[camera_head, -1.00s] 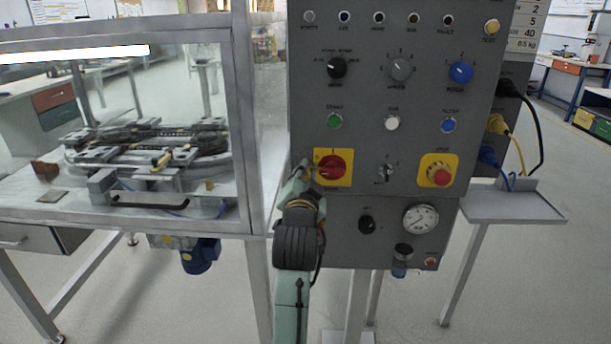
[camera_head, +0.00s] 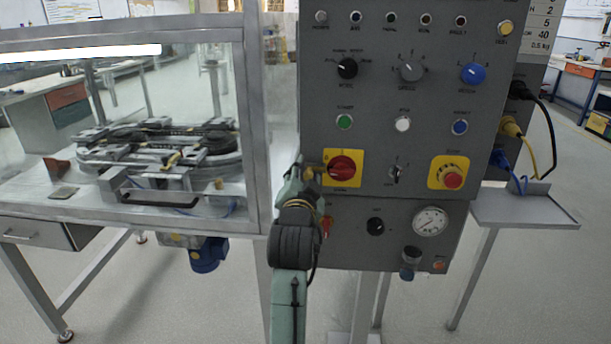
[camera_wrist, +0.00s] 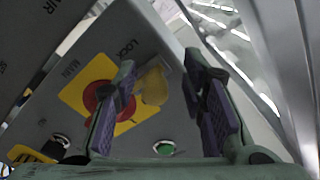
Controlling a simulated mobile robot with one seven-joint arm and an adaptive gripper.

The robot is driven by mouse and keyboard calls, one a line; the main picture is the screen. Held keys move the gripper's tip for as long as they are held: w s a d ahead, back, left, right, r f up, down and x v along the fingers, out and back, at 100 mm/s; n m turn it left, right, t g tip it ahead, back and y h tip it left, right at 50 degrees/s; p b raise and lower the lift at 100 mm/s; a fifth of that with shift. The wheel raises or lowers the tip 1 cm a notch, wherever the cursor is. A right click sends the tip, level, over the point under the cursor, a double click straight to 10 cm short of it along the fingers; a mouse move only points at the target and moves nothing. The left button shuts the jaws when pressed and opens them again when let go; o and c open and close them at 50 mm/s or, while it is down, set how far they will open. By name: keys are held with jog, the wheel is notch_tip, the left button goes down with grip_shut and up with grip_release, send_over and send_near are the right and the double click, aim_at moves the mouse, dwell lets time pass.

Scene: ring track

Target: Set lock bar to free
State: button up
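The grey control panel (camera_head: 385,100) carries a red main switch (camera_head: 341,167) on a yellow plate. In the wrist view the red switch (camera_wrist: 100,100) is partly hidden by a finger. A yellow, rounded piece (camera_wrist: 153,86), beside the printed word LOCK, appears to be the lock bar; its set position cannot be read. My gripper (camera_wrist: 163,95) is open, with the yellow piece showing between its fingers. Contact is not visible. In the head view my gripper (camera_head: 308,178) is at the left edge of the yellow plate, and the lock bar is mostly hidden.
A glazed enclosure (camera_head: 252,130) with a ring track (camera_head: 165,150) stands left of the panel. A red emergency button (camera_head: 453,180), several knobs and a gauge (camera_head: 431,221) are on the panel. A small red item (camera_head: 326,226) shows below my gripper. A side shelf (camera_head: 525,208) stands right.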

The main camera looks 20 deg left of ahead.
jog(key=shift+s+d, duration=0.1)
jog(key=v, duration=1.1)
jog(key=shift+s, duration=0.4)
jog(key=shift+d, duration=0.1)
